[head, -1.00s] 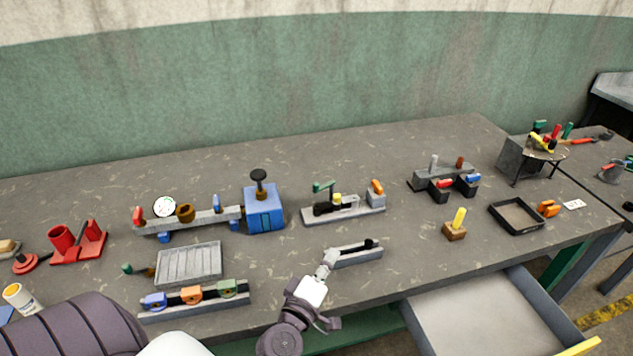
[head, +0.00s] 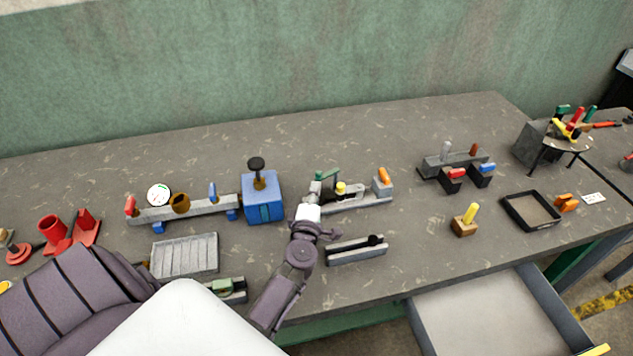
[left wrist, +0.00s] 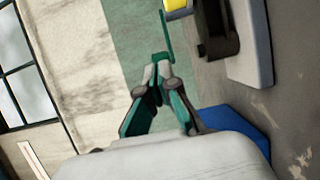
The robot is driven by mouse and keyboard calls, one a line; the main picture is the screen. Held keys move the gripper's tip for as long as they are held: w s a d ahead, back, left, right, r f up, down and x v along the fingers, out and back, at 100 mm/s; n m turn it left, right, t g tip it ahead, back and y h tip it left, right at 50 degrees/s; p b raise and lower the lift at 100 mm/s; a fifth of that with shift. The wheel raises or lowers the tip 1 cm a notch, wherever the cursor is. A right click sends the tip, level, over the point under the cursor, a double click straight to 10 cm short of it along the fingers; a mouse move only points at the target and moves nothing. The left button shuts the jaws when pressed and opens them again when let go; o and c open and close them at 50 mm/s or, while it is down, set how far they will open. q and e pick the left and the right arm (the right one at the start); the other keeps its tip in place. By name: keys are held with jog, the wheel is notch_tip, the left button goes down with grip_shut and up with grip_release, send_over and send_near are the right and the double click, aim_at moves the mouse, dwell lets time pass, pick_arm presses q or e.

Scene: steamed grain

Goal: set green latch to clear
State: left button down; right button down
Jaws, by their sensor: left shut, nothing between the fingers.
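The green latch (head: 327,175) is a green lever on a grey fixture (head: 365,204) near the middle of the table. It also shows in the left wrist view as a thin green bar (left wrist: 165,36) just beyond my fingertips. My left gripper (head: 314,189) is shut and empty, right at the fixture's left end. In the left wrist view its fingertips (left wrist: 157,69) meet close to the lower end of the green bar; I cannot tell whether they touch it. The gripper hides part of the fixture's left end. My right gripper is not in view.
A blue box with a black knob (head: 263,197) stands close to the left. A yellow knob (head: 341,188) and an orange lever (head: 384,176) are on the same fixture. A grey slotted block (head: 357,252) lies in front. The table behind the fixture is clear.

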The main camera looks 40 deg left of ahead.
pick_arm(q)
jog(key=shift+w+a+r, duration=0.1)
jog(key=shift+w+a, duration=0.2)
jog(key=shift+w, duration=0.3)
jog(key=shift+w+a, duration=0.15)
jog(key=shift+w, duration=0.1)
jog(key=shift+w+a, duration=0.15)
jog(key=shift+w, duration=0.1)
jog(key=shift+a+m+t+h+b, duration=0.35)
jog(key=shift+a+m+h, duration=0.3)
jog(key=shift+h, duration=0.25)
jog(key=shift+w+a, duration=0.15)
jog(key=shift+a, duration=0.35)
jog(key=shift+d, duration=0.1)
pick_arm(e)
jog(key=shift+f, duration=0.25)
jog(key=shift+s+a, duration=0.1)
